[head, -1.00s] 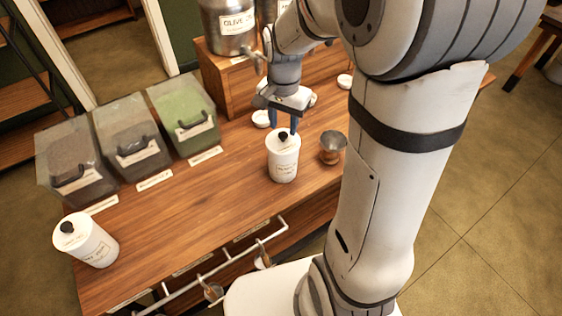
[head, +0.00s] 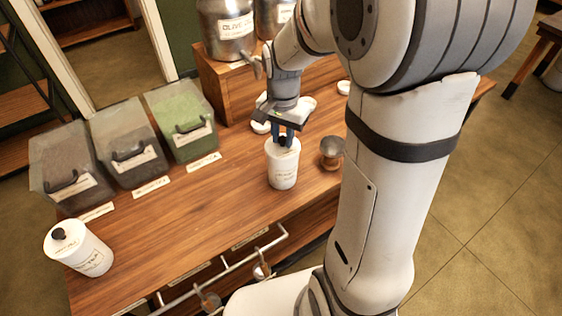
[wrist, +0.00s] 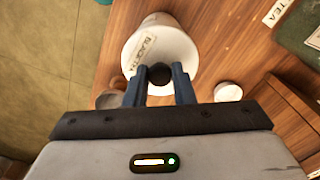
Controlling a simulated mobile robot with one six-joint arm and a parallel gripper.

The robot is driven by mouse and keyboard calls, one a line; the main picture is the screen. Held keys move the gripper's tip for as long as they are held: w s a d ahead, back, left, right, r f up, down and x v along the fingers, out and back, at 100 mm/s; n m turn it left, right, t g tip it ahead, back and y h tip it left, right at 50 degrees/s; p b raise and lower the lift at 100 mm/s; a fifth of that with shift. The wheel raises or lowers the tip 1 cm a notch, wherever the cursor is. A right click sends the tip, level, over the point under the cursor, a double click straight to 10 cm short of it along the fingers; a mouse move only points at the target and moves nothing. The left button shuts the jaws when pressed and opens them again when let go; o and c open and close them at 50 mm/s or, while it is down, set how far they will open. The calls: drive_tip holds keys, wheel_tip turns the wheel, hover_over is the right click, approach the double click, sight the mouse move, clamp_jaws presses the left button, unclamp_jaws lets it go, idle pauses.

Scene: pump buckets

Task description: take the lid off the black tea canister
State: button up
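The black tea canister (head: 282,170) is a white tub standing upright on the wooden counter, with its label showing in the wrist view (wrist: 146,52). Its white lid (head: 279,147) is on top and has a round black knob (wrist: 160,74). My gripper (head: 283,142) points down over the lid, and its two blue fingers stand on either side of the knob. In the wrist view the knob fills most of the gap between the fingertips. I cannot tell whether the fingers press on it.
A metal cup (head: 332,151) stands close to the right of the canister. A similar white canister (head: 88,250) is at the counter's left end. Several clear bins (head: 182,120) line the back, with a metal dispenser (head: 226,28) on a wooden stand. The middle-left counter is clear.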

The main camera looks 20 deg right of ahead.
drive_tip(key=shift+r, duration=0.15)
drive_tip(key=shift+r+p, duration=1.75)
drive_tip(key=shift+r, duration=0.4)
drive_tip(key=shift+f, duration=0.1)
